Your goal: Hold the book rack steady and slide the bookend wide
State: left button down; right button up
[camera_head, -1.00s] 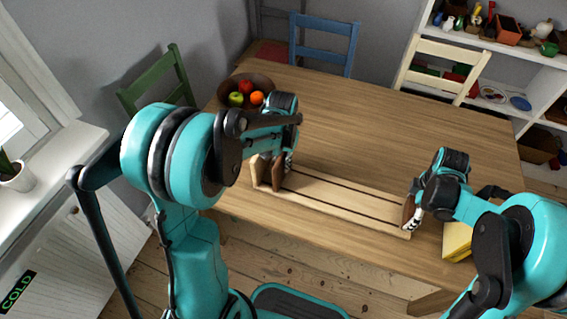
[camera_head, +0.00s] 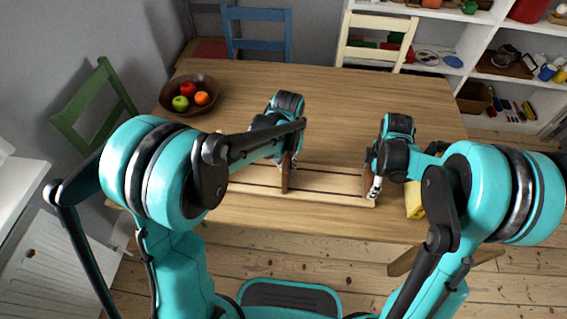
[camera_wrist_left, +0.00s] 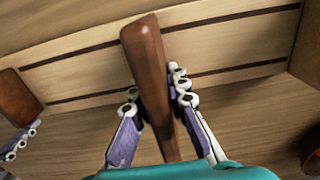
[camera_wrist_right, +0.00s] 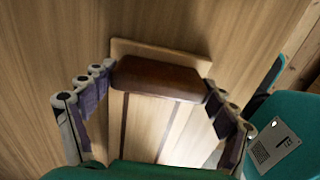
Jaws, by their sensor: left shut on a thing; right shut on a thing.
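The book rack (camera_head: 328,181) is a long pale wooden base with dark grooves, lying on the table; its left part is hidden by my left arm. My left gripper (camera_head: 287,162) is shut on the brown bookend (camera_head: 286,178), which stands upright partway along the base. In the left wrist view the bookend (camera_wrist_left: 146,70) sits between the fingers, slightly tilted in the picture. My right gripper (camera_head: 374,182) is shut at the rack's right end, its fingers on both sides of the brown end piece (camera_wrist_right: 160,77) in the right wrist view.
A brown bowl of fruit (camera_head: 165,103) stands at the table's back left. A yellow object (camera_head: 414,201) lies right of the rack, partly behind my right arm. Blue (camera_head: 257,38), cream and green chairs surround the table (camera_head: 330,95). The middle back is clear.

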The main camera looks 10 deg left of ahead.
pick_arm(q)
jog(key=c, duration=1.5)
grip_release()
notch_tip(320, 180, up, 12)
pick_arm(e)
jog(key=o, duration=1.7)
